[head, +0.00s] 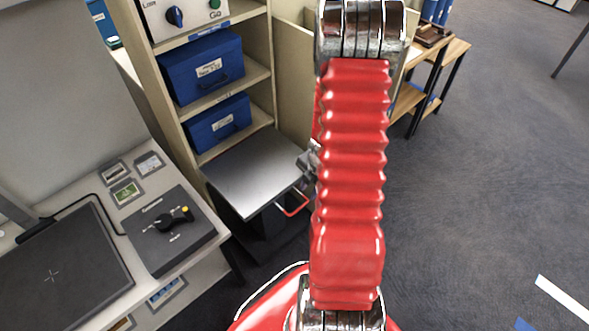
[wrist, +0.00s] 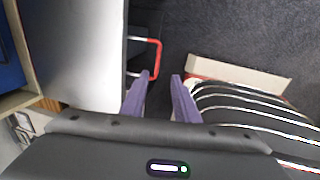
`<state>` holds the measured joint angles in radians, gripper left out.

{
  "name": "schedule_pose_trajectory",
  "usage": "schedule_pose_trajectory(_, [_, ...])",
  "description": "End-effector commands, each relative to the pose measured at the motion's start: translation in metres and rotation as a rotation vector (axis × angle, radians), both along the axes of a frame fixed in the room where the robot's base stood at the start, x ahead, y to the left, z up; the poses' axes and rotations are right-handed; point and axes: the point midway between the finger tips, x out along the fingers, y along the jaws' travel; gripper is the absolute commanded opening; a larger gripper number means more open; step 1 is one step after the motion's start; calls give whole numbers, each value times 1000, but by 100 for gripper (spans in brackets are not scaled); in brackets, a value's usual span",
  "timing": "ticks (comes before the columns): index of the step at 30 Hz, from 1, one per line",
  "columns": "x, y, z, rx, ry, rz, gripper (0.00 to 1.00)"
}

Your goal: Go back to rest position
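My red ribbed arm stands upright through the middle of the head view, bent over at a metal joint at the top. My gripper (wrist: 160,76) shows in the wrist view as two purple fingers, apart from each other with only dark floor between them. It is open and empty. In the head view the fingers are hidden behind my arm.
A grey-topped cart (head: 256,173) with a red handle (head: 294,204) stands close to my arm; its handle also shows near the fingers in the wrist view (wrist: 157,57). Blue boxes (head: 203,68) (head: 217,125) sit on shelves. A control desk (head: 210,262) is at left.

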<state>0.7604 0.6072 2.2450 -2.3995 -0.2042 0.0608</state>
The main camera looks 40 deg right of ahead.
Motion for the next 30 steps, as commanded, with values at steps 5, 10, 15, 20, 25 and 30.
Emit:
schedule_pose_trajectory(5, [0, 0, 0, 0, 0, 0, 28])
schedule_pose_trajectory(10, [1, -4, 0, -18, -2, -2, 28])
schedule_pose_trajectory(15, [3, -24, 1, -78, -21, -119, 28])
schedule_pose_trajectory(20, [-3, -46, 6, -142, -37, -320, 28])
schedule_pose_trajectory(25, [-11, -70, 31, -222, -64, -539, 28])
schedule_pose_trajectory(30, [-16, -83, 65, -291, -97, -743, 28])
